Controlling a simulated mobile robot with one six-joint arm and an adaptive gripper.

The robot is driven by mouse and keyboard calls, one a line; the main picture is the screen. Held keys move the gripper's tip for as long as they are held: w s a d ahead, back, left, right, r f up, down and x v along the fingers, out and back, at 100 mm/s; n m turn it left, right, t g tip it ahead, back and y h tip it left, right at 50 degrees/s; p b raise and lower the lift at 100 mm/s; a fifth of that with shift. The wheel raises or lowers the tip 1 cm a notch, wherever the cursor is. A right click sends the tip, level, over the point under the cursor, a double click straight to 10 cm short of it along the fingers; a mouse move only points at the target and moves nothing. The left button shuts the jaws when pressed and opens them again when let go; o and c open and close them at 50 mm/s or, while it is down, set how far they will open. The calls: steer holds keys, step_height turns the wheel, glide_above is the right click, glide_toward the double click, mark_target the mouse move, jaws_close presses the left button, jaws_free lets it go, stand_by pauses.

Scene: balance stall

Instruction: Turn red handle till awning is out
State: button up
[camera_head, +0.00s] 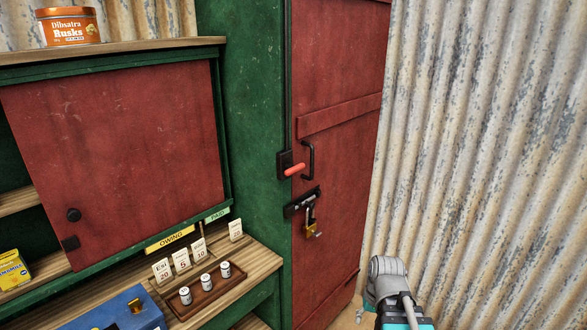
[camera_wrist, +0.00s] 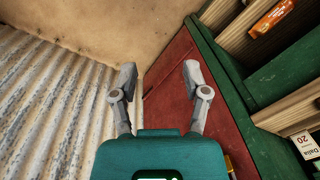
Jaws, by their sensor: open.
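The red handle (camera_head: 294,170) is a short grip on a black plate at the green door post, beside the red door, in the head view. It points to the right and slightly up. My gripper (camera_wrist: 160,76) is open and empty in the wrist view, its two fingers spread, with the red door and a tan surface behind them. No handle shows between the fingers. In the head view only a grey and teal part of my arm shows at the bottom right, well apart from the handle. No awning is in view.
A black door pull (camera_head: 309,160) and a bolt with a brass padlock (camera_head: 311,228) sit close to the handle. A corrugated wall (camera_head: 480,140) stands at the right. The counter (camera_head: 255,262) at the left holds a brown tray (camera_head: 212,294), cards and a blue box (camera_head: 112,312).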

steer(key=w+a+r+y+p, duration=0.5)
steer(key=w+a+r+y, duration=0.1)
steer(key=w+r, duration=0.15)
steer(key=m+t+y+p, duration=0.3)
steer(key=t+y+p, duration=0.2)
steer(key=y+p, duration=0.4)
glide_toward(298, 170)
steer(key=d+f+y+b, duration=0.1)
steer(key=d, duration=0.2)
steer(key=shift+s, duration=0.15)
steer(key=shift+a, duration=0.1)
steer(key=x, duration=1.3)
steer(key=shift+a+r, duration=0.1)
steer(key=shift+a, duration=0.25)
steer(key=shift+c, duration=0.3)
jaws_close()
